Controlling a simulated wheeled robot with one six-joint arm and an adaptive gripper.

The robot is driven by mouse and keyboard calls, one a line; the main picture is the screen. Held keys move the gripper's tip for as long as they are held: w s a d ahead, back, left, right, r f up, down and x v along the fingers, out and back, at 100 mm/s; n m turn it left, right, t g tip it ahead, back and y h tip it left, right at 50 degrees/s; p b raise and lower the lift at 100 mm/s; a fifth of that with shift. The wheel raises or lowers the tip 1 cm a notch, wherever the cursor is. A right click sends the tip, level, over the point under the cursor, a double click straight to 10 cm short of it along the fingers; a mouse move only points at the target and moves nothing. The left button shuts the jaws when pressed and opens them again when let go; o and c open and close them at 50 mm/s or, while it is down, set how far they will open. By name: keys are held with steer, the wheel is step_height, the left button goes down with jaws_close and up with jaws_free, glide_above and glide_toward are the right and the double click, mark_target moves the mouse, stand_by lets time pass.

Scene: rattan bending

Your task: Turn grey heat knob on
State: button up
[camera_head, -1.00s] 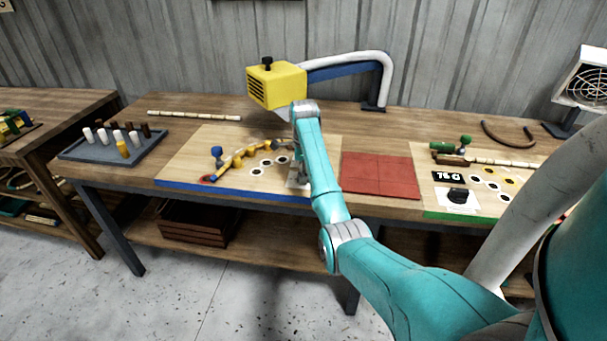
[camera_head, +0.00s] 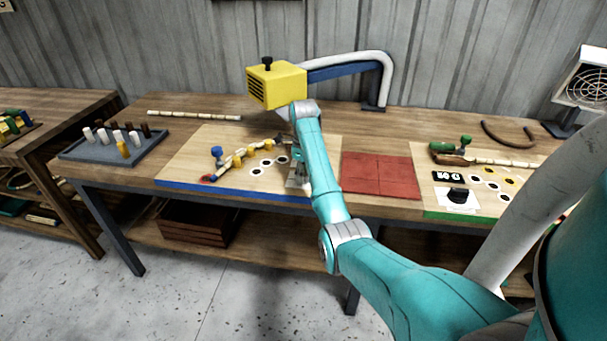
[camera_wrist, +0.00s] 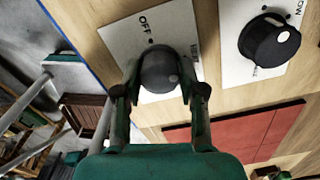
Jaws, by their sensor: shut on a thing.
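The grey heat knob (camera_wrist: 158,66) sits on a white plate (camera_wrist: 120,42) marked OFF, with a second label at the right partly hidden. My gripper (camera_wrist: 161,80) is shut on the knob, one finger on each side. In the head view my gripper (camera_head: 298,177) is at the right part of the blue-edged board (camera_head: 222,188), and my arm hides the knob there.
A black knob (camera_wrist: 268,42) on another white plate stands close to the right of my gripper. A red mat (camera_head: 381,175) lies right of the board. The yellow heater head (camera_head: 275,85) hangs behind my wrist.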

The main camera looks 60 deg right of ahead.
steer(key=shift+w, duration=0.1)
steer(key=o, duration=1.1)
steer(key=shift+o, duration=0.2)
